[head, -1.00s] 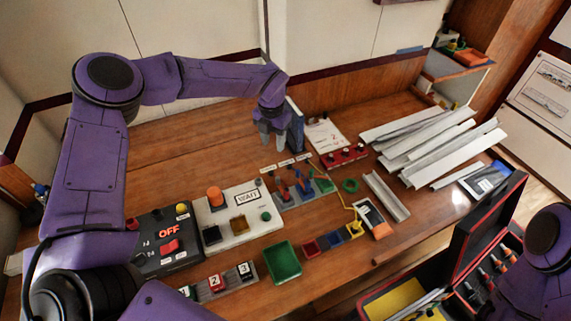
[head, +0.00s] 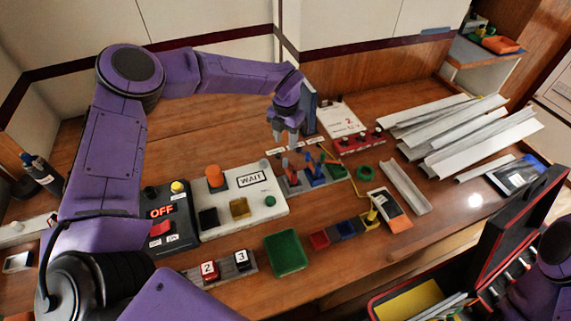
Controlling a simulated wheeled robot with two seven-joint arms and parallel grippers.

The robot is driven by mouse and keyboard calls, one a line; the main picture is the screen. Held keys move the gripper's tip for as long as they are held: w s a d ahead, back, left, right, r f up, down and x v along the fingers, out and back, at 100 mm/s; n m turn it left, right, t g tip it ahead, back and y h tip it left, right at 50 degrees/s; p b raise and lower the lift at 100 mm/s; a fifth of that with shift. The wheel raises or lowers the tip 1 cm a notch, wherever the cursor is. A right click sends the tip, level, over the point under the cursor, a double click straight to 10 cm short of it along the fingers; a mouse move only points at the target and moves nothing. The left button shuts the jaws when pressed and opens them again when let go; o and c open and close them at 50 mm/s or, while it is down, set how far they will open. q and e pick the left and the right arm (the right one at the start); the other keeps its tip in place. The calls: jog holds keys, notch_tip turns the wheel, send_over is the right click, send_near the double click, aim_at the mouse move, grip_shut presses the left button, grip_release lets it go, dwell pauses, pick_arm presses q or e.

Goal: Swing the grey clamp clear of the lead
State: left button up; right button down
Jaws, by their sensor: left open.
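The yellow lead (head: 352,182) runs from near the red terminal box (head: 357,143) down to a yellow plug (head: 372,215) by the coloured squares. A row of levers in red, blue (head: 314,170) and green (head: 334,168) stands on a grey base (head: 291,187). I cannot make out a separate grey clamp at this size. My left gripper (head: 285,136) points down, open and empty, just behind the red lever (head: 288,166) and apart from it. My right arm shows at the lower right edge, and its gripper is out of view.
A white panel marked WAIT (head: 252,180) and a dark OFF box (head: 163,238) stand left of the levers. A green tray (head: 286,251) is in front. Grey metal channels (head: 462,130) lie at the right. The back left of the bench is clear.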

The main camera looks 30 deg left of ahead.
aim_at(285, 160)
pick_arm(q)
notch_tip(285, 160, down, 8)
jog(key=shift+f+p, duration=0.15)
jog(key=shift+p, duration=1)
jog(key=shift+s+f, duration=0.1)
jog(key=shift+f, duration=0.5)
grip_shut()
